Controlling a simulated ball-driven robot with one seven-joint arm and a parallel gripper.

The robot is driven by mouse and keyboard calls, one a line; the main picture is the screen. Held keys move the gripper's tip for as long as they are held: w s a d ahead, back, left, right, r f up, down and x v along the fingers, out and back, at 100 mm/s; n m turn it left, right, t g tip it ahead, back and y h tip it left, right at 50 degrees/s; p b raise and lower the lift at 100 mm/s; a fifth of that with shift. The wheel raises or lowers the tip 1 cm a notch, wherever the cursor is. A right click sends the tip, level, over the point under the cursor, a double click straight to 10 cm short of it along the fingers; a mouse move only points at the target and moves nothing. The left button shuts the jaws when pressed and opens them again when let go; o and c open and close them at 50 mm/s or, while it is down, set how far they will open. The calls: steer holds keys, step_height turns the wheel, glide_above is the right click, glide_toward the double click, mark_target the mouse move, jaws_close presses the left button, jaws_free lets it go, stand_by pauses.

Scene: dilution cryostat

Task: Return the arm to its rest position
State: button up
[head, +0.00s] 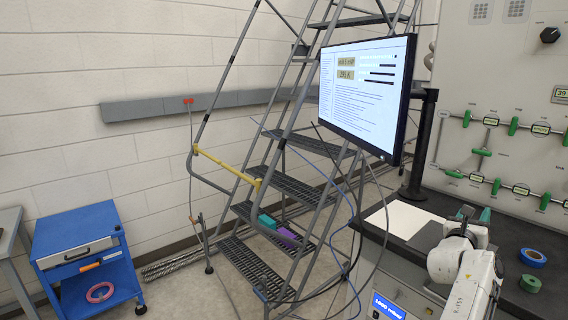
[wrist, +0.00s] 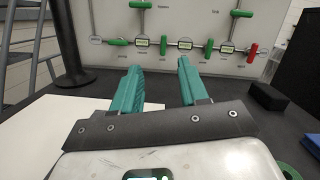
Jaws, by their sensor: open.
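My gripper (wrist: 158,88) shows in the wrist view with two teal fingers spread apart and nothing between them. It points across the dark bench top (wrist: 215,95) toward the grey panel with green valve handles. In the head view my white arm reaches up from the lower right over the bench, and the gripper end (head: 476,214) is partly hidden behind my wrist. A white sheet (head: 400,218) lies on the bench beside it; it also shows below the fingers in the wrist view (wrist: 30,130).
The valve panel (head: 500,100) stands behind the bench. A monitor (head: 366,92) on a dark post is left of my arm. Blue tape (head: 533,257) and green tape (head: 530,283) lie to the right. A stair ladder (head: 275,185) and a blue cart (head: 85,255) stand on the left.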

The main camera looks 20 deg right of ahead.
steer(key=a+f+n+t+y+b, duration=0.2)
steer(key=a+f+n+t+y, duration=0.2)
steer(key=a+n+t+y, duration=1.4)
steer(key=s+a+f+n+g+y, duration=0.2)
steer(key=s+a+f+n+g, duration=0.1)
steer(key=a+f+n+g, duration=0.5)
steer(key=s+a+f+n+g+y, duration=0.1)
steer(key=s+a+f+n+g, duration=0.15)
steer(key=a+f+n, duration=0.6)
steer(key=s+a+f+n+g+b, duration=0.1)
steer(key=s+a+f+n+g, duration=0.1)
steer(key=s+f+n+g, duration=0.45)
steer(key=s+a+f+n+g+b, duration=0.1)
steer(key=s+a+f+n+g, duration=0.3)
steer(key=s, duration=0.6)
steer(key=s+f+g+h, duration=0.3)
steer(key=s+g, duration=0.1)
steer(key=s, duration=1.2)
steer(key=shift+s+d+g+b, duration=0.2)
steer(key=shift+d+g+b, duration=0.1)
steer(key=shift+g, duration=0.1)
